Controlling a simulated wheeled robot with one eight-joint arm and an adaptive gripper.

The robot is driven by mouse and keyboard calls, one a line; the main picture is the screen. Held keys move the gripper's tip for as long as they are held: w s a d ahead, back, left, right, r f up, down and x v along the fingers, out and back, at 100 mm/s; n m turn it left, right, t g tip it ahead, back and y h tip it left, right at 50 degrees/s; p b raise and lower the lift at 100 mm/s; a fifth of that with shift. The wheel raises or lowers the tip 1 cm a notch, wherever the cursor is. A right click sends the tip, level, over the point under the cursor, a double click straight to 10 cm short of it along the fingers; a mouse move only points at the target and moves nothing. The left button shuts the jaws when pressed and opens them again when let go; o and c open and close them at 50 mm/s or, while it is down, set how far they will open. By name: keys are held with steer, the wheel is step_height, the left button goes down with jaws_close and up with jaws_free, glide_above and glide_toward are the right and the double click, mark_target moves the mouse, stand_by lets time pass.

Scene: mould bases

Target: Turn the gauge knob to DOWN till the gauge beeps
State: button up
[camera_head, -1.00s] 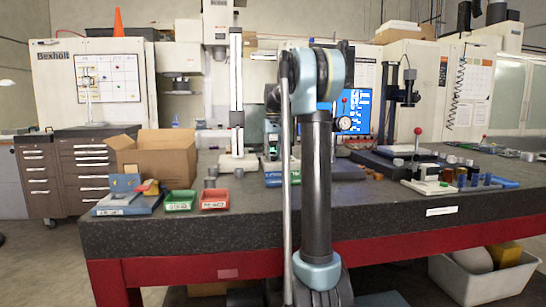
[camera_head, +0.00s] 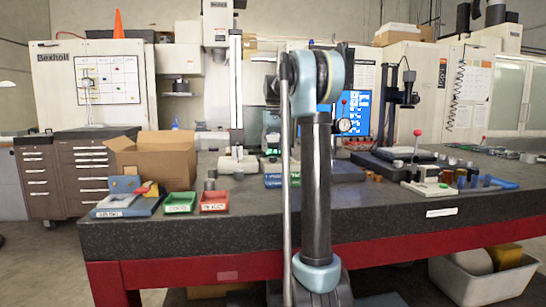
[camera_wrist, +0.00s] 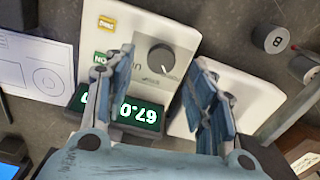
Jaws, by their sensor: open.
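The gauge knob (camera_wrist: 161,57) is a round dark grey knob with a light mark, on a white panel (camera_wrist: 125,30) in the wrist view. A digital display (camera_wrist: 138,112) with lit digits sits below it, partly covered by my left finger. My gripper (camera_wrist: 158,68) is open, with one finger on each side of the knob in the picture. I cannot tell whether either finger touches it.
A white block (camera_wrist: 245,95) lies beside the right finger, with dark cylinders (camera_wrist: 275,40) beyond. On the granite bench (camera_head: 140,235) are a cardboard box (camera_head: 165,160), a green bin (camera_head: 180,203) and a red bin (camera_head: 213,202).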

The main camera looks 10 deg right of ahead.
step_height(320, 180, up, 8)
stand_by(0.4)
steer(key=shift+f, duration=0.15)
